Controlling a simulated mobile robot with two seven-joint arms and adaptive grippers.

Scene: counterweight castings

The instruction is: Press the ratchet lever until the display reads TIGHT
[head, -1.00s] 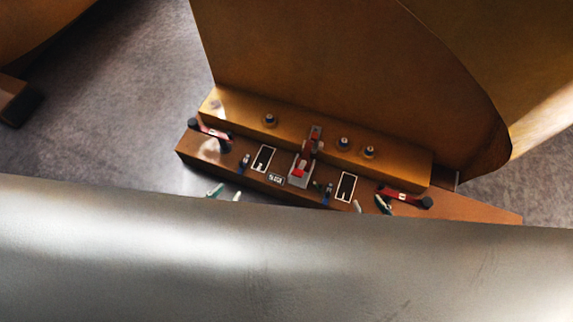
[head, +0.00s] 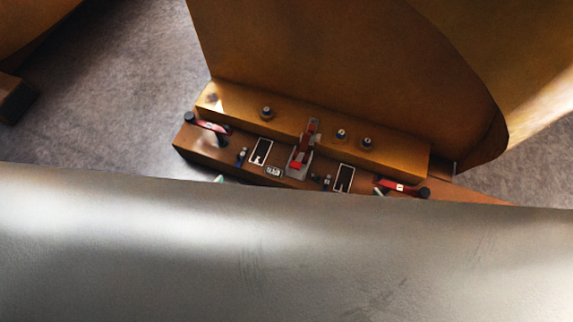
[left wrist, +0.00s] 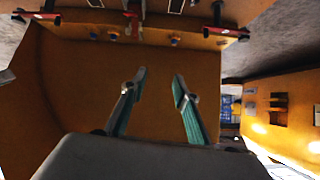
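The ratchet (head: 302,150), a grey body with a red lever, sits at the middle of the brown console block. The small display (head: 273,171) is left of its base; its text is too small to read. In the left wrist view the ratchet (left wrist: 133,10) is cut off at the top edge. My left gripper (left wrist: 159,76) has its fingers apart with nothing between them; only a teal tip shows in the head view, apart from the ratchet. A pale tip of my right gripper (head: 379,191) shows beside the right red handle; the rest is hidden.
A left red handle (head: 208,126) and a right red handle (head: 403,187) flank the console. Several knobs (head: 266,112) and two dark framed panels stand around the ratchet. A large grey surface, close to the camera, covers the bottom of the head view.

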